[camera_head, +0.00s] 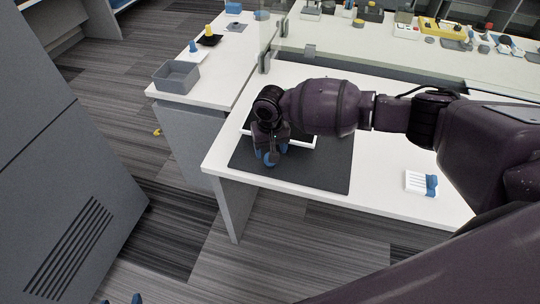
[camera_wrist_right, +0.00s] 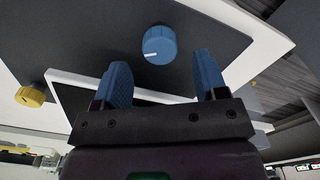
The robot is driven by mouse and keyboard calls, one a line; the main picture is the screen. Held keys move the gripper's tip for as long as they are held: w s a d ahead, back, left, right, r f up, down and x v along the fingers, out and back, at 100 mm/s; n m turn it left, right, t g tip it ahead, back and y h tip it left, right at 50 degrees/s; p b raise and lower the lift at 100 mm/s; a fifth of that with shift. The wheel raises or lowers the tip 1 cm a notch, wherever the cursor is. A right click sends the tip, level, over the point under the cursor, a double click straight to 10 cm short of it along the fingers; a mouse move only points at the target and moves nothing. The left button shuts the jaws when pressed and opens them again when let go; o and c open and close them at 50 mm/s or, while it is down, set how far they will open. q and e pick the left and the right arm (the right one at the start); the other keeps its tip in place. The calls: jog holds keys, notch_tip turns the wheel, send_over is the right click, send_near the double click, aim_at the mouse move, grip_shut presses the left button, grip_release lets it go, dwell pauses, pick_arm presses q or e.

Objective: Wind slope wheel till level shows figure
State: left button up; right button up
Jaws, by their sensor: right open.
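A blue round knob (camera_wrist_right: 159,45) with a white pointer line sits on a dark surface in the right wrist view. It cannot be made out apart from my gripper in the head view. My right gripper (camera_wrist_right: 161,72) is open, its two blue fingers apart with the knob beyond and between their tips, not clasped. In the head view my right gripper (camera_head: 270,158) points down over the dark mat. A white-framed black panel (camera_head: 307,141) lies partly hidden under my right arm; no figure is readable. Two blue tips of my left gripper (camera_head: 120,300) show apart at the bottom edge.
A yellow knob (camera_wrist_right: 30,96) sits left of the blue one. The dark mat (camera_head: 335,174) lies on a white table (camera_head: 385,165). A white slotted block with a blue piece (camera_head: 421,183) stands right. A grey bin (camera_head: 176,77) is on the left counter.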

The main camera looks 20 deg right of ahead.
notch_tip(320, 180, down, 3)
jog(key=shift+r, duration=0.1)
jog(key=shift+f, duration=0.25)
jog(key=shift+c, duration=0.3)
jog(key=c, duration=0.7)
jog(key=shift+c, duration=0.8)
jog(key=shift+n, duration=0.4)
